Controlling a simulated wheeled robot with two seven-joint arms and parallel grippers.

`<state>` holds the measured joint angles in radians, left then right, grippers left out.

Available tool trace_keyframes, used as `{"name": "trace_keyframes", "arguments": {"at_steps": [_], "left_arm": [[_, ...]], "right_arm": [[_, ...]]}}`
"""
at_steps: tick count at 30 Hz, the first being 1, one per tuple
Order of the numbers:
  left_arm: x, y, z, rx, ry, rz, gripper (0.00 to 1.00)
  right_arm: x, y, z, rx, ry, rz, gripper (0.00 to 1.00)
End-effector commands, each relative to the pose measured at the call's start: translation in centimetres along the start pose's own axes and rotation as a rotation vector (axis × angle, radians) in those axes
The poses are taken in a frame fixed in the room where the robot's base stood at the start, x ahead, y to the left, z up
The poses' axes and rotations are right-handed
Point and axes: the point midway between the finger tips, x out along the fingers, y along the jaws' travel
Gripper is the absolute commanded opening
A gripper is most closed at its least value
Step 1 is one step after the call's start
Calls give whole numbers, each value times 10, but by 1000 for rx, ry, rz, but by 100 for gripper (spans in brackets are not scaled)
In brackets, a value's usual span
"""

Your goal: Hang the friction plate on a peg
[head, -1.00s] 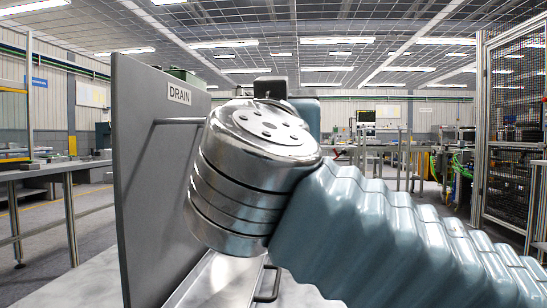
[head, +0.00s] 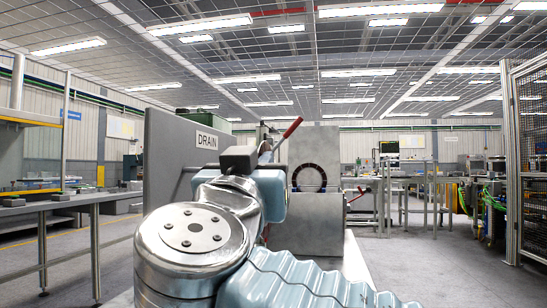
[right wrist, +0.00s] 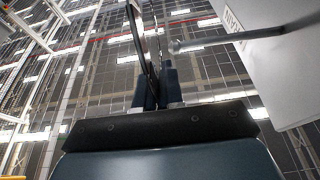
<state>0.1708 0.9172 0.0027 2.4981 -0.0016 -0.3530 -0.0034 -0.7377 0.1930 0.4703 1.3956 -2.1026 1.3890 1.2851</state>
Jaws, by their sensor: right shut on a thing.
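My right gripper (head: 240,158) points away from me beside the grey DRAIN board (head: 165,160). In the right wrist view its two fingers (right wrist: 155,88) are shut on the friction plate (right wrist: 139,45), a thin dark ring seen nearly edge-on. A grey peg (right wrist: 240,38) comes out from the board at right in that view, with its tip close to the plate. The peg also shows in the head view (head: 190,169). In the head view the wrist hides most of the fingertips and held plate. My left gripper is out of view.
A dark-faced ring (head: 309,178) shows against a grey upright panel (head: 328,150) right of the gripper. A red-handled lever (head: 292,127) stands beyond the wrist. A workbench (head: 60,200) is at left and a mesh cage (head: 530,150) at right.

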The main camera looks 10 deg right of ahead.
Motion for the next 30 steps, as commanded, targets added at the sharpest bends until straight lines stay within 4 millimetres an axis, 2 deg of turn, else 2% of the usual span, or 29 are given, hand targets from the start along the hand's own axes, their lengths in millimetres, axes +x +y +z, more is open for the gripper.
{"name": "trace_keyframes", "arguments": {"at_steps": [23,25,30], "left_arm": [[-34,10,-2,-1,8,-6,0],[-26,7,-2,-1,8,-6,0],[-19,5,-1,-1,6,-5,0]], "right_arm": [[1,-54,-3,0,0,-2,0],[-2,-54,5,1,1,0,0],[-4,-54,11,2,0,0,0]]}}
